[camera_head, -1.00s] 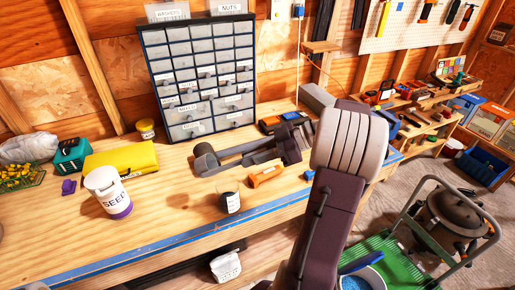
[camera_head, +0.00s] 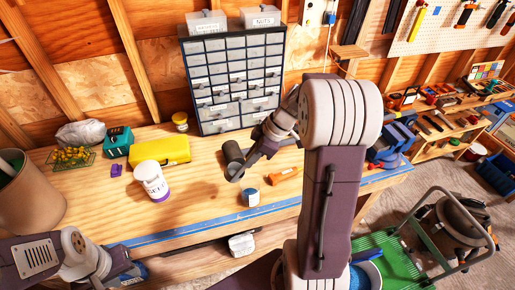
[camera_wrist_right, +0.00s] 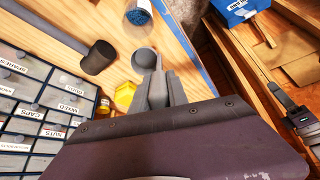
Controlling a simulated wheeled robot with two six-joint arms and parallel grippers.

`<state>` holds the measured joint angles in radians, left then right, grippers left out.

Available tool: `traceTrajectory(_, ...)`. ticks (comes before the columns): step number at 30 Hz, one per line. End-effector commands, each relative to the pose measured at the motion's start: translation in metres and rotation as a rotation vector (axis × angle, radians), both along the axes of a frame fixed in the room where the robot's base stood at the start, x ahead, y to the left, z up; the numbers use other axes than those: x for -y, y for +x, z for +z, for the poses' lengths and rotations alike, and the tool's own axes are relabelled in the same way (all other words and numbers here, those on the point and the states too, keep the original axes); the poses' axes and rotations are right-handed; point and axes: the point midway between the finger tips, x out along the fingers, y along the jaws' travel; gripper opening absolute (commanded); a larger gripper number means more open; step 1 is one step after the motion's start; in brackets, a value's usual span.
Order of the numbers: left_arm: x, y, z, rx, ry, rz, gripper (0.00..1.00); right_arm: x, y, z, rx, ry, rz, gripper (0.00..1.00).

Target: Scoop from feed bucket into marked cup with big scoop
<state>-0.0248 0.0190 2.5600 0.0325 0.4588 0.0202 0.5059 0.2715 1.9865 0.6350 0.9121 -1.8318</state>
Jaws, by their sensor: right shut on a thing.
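My right gripper (camera_wrist_right: 162,88) is shut on a grey round scoop (camera_wrist_right: 143,60), held over the bench at its fingertips. In the head view this gripper (camera_head: 262,145) is partly hidden by my arm. A brown bucket (camera_head: 35,205) stands at far left. I cannot tell whether it is the feed bucket. My left gripper (camera_head: 128,268) is low at left, its jaws unclear.
A white SEED jar (camera_head: 150,181), yellow case (camera_head: 160,151) and teal box (camera_head: 117,141) stand left of the cup. A drawer cabinet (camera_head: 235,80) backs the bench. An orange-handled tool (camera_head: 285,175) lies right of the cup. A green cart (camera_head: 398,262) stands at right.

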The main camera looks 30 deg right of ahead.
Motion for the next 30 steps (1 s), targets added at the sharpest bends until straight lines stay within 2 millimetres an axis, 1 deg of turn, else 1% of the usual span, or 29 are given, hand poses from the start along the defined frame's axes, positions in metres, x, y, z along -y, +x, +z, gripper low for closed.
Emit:
traceTrajectory(1,0.0,0.0,0.019,0.0,0.0,0.0,0.36,-0.007,0.003,0.009,-0.029,-0.029,0.009,0.0)
traceTrajectory(8,0.0,0.0,0.058,0.0,0.0,0.0,0.36,-0.024,0.017,0.009,-0.121,-0.157,0.008,0.0)
traceTrajectory(19,0.0,0.0,0.122,0.0,0.0,0.0,0.36,-0.046,0.034,0.008,-0.239,-0.314,0.007,0.0)
traceTrajectory(21,0.0,0.0,0.115,0.001,0.0,0.0,0.36,-0.057,0.042,-0.001,-0.282,-0.376,0.016,0.0)
traceTrajectory(22,0.0,0.0,0.116,0.0,0.0,0.0,0.36,-0.06,0.046,-0.001,-0.3,-0.408,0.013,0.0)
traceTrajectory(24,0.0,0.0,0.114,0.0,0.0,0.0,0.36,-0.055,0.044,0.012,-0.295,-0.396,0.001,0.0)
traceTrajectory(30,0.0,0.0,0.113,0.0,0.0,0.0,0.36,-0.055,0.043,0.033,-0.297,-0.395,0.0,0.0)
